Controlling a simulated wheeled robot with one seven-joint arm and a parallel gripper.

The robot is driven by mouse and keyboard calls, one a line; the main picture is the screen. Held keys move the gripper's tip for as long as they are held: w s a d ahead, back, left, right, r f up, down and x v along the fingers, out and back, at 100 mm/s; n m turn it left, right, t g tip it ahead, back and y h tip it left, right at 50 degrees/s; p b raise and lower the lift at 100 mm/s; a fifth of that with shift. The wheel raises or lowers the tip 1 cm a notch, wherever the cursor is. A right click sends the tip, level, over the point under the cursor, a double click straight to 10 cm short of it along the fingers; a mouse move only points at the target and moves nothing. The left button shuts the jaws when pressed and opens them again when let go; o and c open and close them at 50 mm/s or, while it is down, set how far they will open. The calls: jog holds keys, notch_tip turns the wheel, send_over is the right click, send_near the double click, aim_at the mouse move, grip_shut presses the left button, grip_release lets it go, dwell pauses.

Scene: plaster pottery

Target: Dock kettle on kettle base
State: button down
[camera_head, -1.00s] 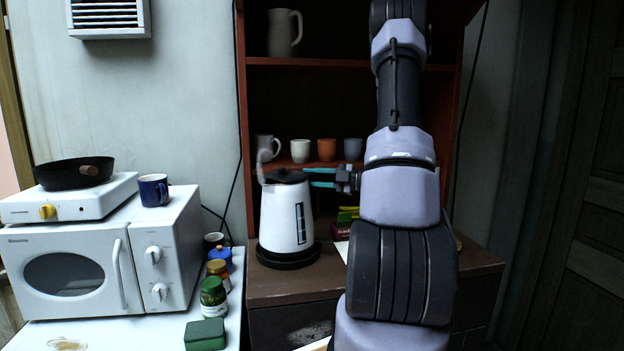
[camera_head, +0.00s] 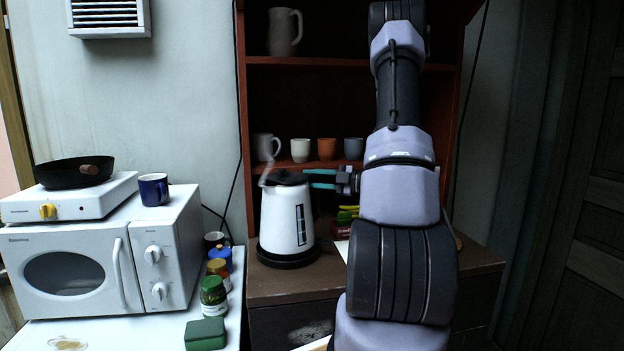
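The white kettle (camera_head: 283,218) with a black lid stands upright at the left end of the brown counter. The black kettle base (camera_head: 288,259) is directly under it, and I see no gap between them. A faint wisp of steam rises at the kettle's top left. My gripper (camera_head: 312,179) is level with the kettle's top, at its right side. Its two teal fingers point left, one above the other, with a dark gap between them. I cannot make out the kettle's handle, nor whether the fingertips touch the kettle.
A red-brown shelf behind holds several cups (camera_head: 326,149) and a pitcher (camera_head: 284,33). A small box (camera_head: 342,230) sits right of the kettle. On the left are a microwave (camera_head: 110,255), a hot plate (camera_head: 68,203) with a pan, a blue mug (camera_head: 154,189) and jars (camera_head: 213,296).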

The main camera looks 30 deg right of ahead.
jog(key=shift+f, duration=0.2)
jog(key=c, duration=0.9)
grip_release()
jog(key=shift+o, duration=0.2)
jog(key=shift+f, duration=0.15)
jog(key=v, duration=1.1)
